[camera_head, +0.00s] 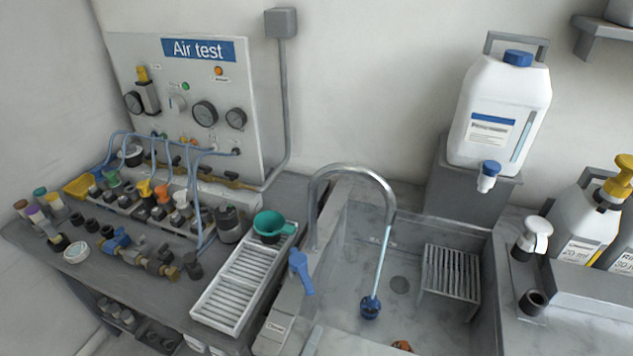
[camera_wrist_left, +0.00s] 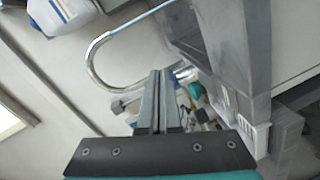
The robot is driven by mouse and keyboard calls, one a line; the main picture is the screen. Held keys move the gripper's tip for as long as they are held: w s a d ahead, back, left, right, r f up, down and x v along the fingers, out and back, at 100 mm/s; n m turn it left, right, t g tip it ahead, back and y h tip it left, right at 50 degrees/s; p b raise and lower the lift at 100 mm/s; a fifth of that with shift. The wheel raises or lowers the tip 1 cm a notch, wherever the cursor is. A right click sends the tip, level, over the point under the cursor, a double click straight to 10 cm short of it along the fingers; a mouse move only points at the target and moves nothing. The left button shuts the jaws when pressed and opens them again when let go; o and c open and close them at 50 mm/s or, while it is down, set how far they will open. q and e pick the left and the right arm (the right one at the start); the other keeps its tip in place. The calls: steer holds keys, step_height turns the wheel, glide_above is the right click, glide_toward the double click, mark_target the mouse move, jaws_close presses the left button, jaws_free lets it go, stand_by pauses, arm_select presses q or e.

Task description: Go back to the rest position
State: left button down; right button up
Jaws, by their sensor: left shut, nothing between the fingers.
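My left gripper (camera_wrist_left: 158,76) shows in the left wrist view, its two grey fingers pressed together with nothing between them. Beyond the fingers are the curved tap and the worktop beside the sink. I cannot make out either gripper in the head view. My right gripper is in neither view.
The sink (camera_head: 345,265) has a curved tap (camera_head: 352,170) with a blue handle (camera_head: 300,270). A pale blue stream runs down to a dark blue item (camera_head: 370,307). A teal cup (camera_head: 268,224) stands on the white rack (camera_head: 235,285). Fittings crowd the left bench; a white jug (camera_head: 500,110) stands behind.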

arm_select(q)
steer(key=shift+d+m+g+h, duration=0.25)
steer(key=shift+m+g+h, duration=0.25)
steer(key=shift+m, duration=0.5)
steer(key=shift+s+m+g, duration=0.25)
steer(key=shift+m+g, duration=0.45)
steer(key=shift+m, duration=0.1)
steer(key=shift+s+a+f+m+g, duration=0.1)
steer(key=shift+s+m+g, duration=0.05)
steer(key=shift+m+g, duration=0.25)
steer(key=shift+s+a+f+m+g, duration=0.1)
steer(key=shift+m+g, duration=0.2)
steer(key=shift+m, duration=0.2)
steer(key=s+a+m+g+y, duration=0.6)
steer(key=s+a+g, duration=0.3)
steer(key=a, duration=0.6)
steer(key=s+f+b, duration=0.3)
steer(key=f+b, duration=0.1)
steer(key=f, duration=2.2)
steer(key=s+a+f+g+b, duration=0.1)
steer(key=s+a+f+b, duration=0.1)
steer(key=s+f, duration=1.3)
step_height(320, 180, down, 2)
steer(key=shift+s+a+m+y+b, duration=0.25)
steer(key=shift+a+m+y+b, duration=0.1)
steer(key=shift+a+m+y, duration=0.1)
